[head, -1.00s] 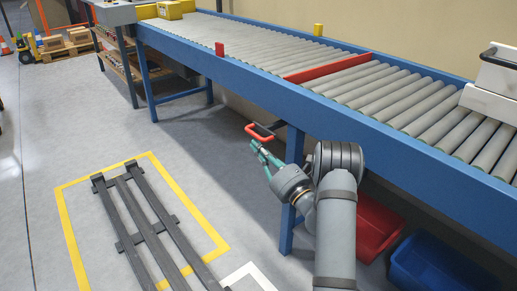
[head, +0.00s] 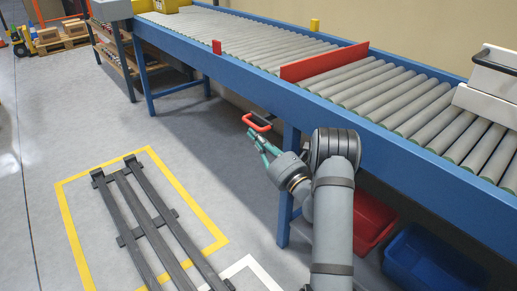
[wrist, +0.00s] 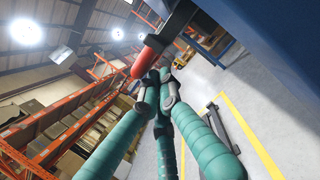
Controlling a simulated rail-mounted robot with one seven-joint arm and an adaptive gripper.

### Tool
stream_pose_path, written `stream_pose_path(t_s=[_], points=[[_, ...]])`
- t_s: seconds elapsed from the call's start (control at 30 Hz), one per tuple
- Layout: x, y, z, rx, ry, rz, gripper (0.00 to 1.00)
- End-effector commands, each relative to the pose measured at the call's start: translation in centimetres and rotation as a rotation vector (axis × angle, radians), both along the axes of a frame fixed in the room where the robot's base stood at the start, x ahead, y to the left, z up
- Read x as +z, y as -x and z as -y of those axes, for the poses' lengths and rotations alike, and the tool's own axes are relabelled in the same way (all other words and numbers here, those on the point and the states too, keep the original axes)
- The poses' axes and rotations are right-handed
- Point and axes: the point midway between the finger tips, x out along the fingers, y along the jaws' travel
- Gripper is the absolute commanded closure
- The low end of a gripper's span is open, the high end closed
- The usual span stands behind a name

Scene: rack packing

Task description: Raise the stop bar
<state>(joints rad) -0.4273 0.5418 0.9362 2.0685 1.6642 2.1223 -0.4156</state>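The stop bar (head: 325,63) is a red plate that stands up across the conveyor rollers, its face clearly above them. A lever with a red handle (head: 257,121) sticks out from under the conveyor's near side, just left of a blue leg. The red handle (wrist: 144,62) also shows in the wrist view. My gripper (head: 259,138), with teal fingers, is at the handle from the near side. In the wrist view my gripper's fingers (wrist: 156,80) come together on the handle's end. The fingertips' far side is hidden.
A white box (head: 487,95) sits on the rollers at right. A red bin (head: 372,222) and a blue bin (head: 430,265) are below. A dark rack (head: 150,215) lies on the floor at left.

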Motion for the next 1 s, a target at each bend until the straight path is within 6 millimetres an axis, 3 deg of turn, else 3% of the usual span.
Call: stream_pose_path(t_s=[0.17, 0.3, 0.37, 0.7, 1.0], points=[[-2.1, 0.1, -0.1, -0.002, 0.000, -0.001, 1.00], [-5.1, 0.4, -0.2, -0.007, 0.000, -0.002, 1.00], [-4.5, 1.5, 1.0, -0.011, -0.001, -0.007, 1.00], [-6.0, 6.8, 4.7, -0.009, -0.001, -0.006, 1.00], [-6.3, 8.2, 5.7, -0.006, 0.001, -0.002, 1.00]])
